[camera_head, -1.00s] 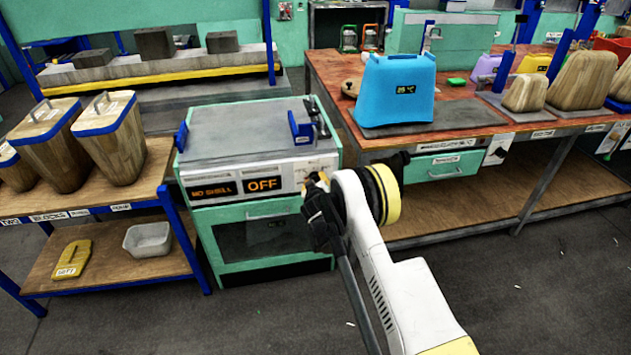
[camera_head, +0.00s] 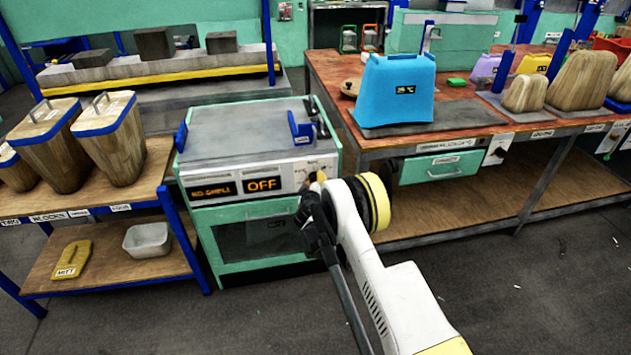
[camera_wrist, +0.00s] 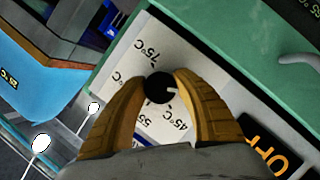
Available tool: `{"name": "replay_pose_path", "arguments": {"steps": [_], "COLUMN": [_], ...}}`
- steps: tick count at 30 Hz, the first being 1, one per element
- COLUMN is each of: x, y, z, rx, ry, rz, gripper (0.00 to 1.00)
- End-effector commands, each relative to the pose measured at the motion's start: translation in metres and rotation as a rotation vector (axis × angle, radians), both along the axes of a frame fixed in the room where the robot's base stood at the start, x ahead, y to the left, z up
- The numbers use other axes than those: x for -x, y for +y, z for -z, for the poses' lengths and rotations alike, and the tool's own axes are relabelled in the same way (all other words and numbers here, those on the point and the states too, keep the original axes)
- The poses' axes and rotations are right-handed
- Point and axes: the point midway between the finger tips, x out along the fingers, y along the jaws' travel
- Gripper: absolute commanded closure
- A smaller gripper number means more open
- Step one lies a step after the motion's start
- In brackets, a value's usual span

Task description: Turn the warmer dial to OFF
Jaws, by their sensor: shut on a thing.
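The warmer (camera_head: 250,130) is a green-framed cabinet with a grey top and a white front panel. Its two displays read NO SHELL (camera_head: 212,190) and OFF (camera_head: 263,184). The warmer dial (camera_wrist: 159,87) is a small black knob on a white plate printed with temperatures such as 75°C and 45°C. A white mark on it points to the right in the wrist view. My gripper (camera_wrist: 160,88) has its yellow-brown fingers closed on either side of the dial. In the head view my gripper (camera_head: 317,182) is at the panel's right end and hides the dial.
A bench (camera_head: 465,135) with a blue shell (camera_head: 395,90) stands to the right. A wooden shelf (camera_head: 135,262) with wood blocks stands left. Blue brackets (camera_head: 299,128) rise from the warmer's top.

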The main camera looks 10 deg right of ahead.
Motion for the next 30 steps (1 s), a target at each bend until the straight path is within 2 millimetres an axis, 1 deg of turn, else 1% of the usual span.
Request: {"name": "replay_pose_path", "arguments": {"steps": [2, 3, 5, 6, 14, 17, 20, 27, 30], "x": [0.001, 0.001, 0.001, 0.001, 0.001, 0.005, 0.019, 0.069, 0.087], "y": [0.0, 0.0, 0.0, 0.0, 0.0, 0.002, 0.006, 0.021, 0.027], "z": [0.001, 0.001, 0.001, 0.001, 0.0, -0.001, -0.005, -0.019, -0.024], "rx": [0.0, 0.0, 0.0, 0.0, -0.001, -0.001, 0.0, 0.0, -0.002], "ry": [0.001, 0.001, 0.001, 0.001, 0.0, 0.001, 0.001, 0.001, 0.0], "rz": [0.001, 0.001, 0.001, 0.001, 0.001, 0.0, -0.001, -0.001, -0.002], "gripper": [0.96, 0.63, 0.45, 0.42, 0.42, 0.42, 0.42, 0.42, 0.42]}}
